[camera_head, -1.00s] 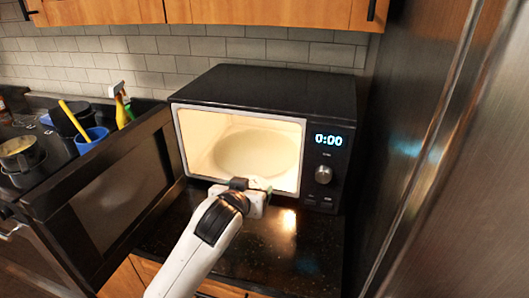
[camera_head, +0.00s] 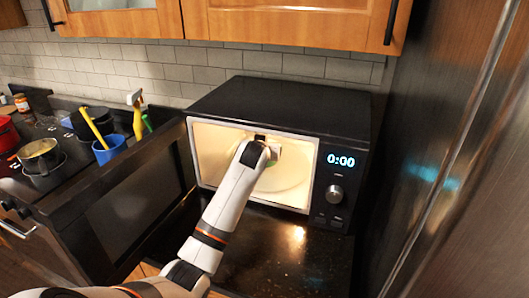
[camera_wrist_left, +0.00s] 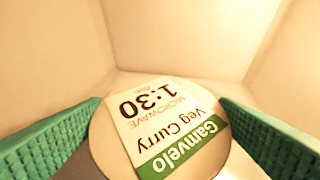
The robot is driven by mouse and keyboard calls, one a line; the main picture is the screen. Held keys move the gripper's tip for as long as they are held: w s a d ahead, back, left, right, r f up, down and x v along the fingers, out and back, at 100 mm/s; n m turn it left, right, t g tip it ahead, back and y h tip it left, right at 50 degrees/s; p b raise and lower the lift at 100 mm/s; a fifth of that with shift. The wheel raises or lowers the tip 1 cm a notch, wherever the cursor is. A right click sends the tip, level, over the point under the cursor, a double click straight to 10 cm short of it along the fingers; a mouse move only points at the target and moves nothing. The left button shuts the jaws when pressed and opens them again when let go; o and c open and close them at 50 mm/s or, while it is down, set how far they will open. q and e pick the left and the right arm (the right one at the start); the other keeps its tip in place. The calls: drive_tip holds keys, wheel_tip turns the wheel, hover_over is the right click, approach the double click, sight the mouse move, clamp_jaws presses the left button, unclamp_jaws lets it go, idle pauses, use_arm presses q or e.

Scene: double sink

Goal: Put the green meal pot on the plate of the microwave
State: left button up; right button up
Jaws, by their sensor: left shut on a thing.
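The meal pot (camera_wrist_left: 165,125) shows in the left wrist view as a round top with a white and green label reading "Veg Curry" and "1:30". My left gripper (camera_wrist_left: 160,104) has its green fingers on both sides of the pot and is shut on it. In the head view the left gripper (camera_head: 270,155) is inside the open microwave (camera_head: 275,103), over its round plate (camera_head: 292,181). The wrist hides most of the pot there. I cannot tell whether the pot touches the plate. My right gripper is not in view.
The microwave door (camera_head: 120,210) stands open to the left, beside my arm. A blue cup (camera_head: 109,149), a spray bottle (camera_head: 136,112) and a pot (camera_head: 41,158) are farther left. The dark counter (camera_head: 275,250) in front is clear. A tall dark panel (camera_head: 440,170) stands on the right.

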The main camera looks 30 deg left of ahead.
use_arm(q)
drive_tip(key=shift+w+a, duration=0.25)
drive_tip(key=shift+w, duration=0.4)
drive_tip(key=shift+f+p, duration=0.5)
drive_tip(key=shift+f, duration=1.25)
drive_tip(key=shift+f, duration=0.15)
drive_tip(key=o, duration=1.3)
drive_tip(key=shift+s, duration=0.1)
drive_tip(key=shift+c, duration=0.2)
drive_tip(key=shift+r, duration=0.2)
drive_tip(key=shift+s+d, duration=0.15)
drive_tip(key=shift+s, duration=0.1)
drive_tip(key=b+v, duration=0.1)
drive_tip(key=v, duration=1)
drive_tip(key=shift+s, duration=0.2)
drive_tip(key=shift+d+r, duration=0.1)
